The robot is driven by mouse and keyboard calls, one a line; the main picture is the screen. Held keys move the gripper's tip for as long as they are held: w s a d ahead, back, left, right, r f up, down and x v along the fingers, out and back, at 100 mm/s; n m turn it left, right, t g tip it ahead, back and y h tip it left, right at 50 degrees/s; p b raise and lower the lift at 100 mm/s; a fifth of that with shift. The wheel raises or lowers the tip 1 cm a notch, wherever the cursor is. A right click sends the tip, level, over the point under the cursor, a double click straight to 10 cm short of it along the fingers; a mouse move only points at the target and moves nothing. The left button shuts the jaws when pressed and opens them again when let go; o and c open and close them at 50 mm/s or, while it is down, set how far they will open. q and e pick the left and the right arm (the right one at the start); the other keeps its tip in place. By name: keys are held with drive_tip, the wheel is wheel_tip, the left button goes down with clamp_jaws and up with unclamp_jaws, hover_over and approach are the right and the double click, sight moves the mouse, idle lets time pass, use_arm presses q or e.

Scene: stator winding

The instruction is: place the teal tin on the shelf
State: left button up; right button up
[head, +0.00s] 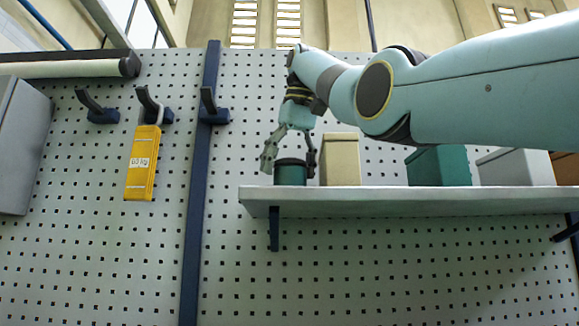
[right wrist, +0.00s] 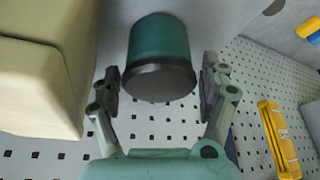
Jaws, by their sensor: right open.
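The teal tin (head: 291,173), with a dark lid, stands upright on the shelf (head: 400,201) near its left end. My right gripper (head: 290,160) is open around the tin from above, with one finger on each side of it. In the right wrist view the tin (right wrist: 160,55) lies between the spread fingers of the gripper (right wrist: 163,90), with gaps visible on both sides. My left gripper is in neither view.
A cream box (head: 340,159) stands just right of the tin. A teal box (head: 438,166) and a grey box (head: 513,167) stand further right on the shelf. A yellow tagged item (head: 141,170) hangs from a pegboard hook at left. The shelf has free room between the cream and teal boxes.

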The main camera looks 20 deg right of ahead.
drive_tip(key=p+v, duration=0.2)
drive_tip(key=v, duration=1)
drive_tip(key=shift+p, duration=0.35)
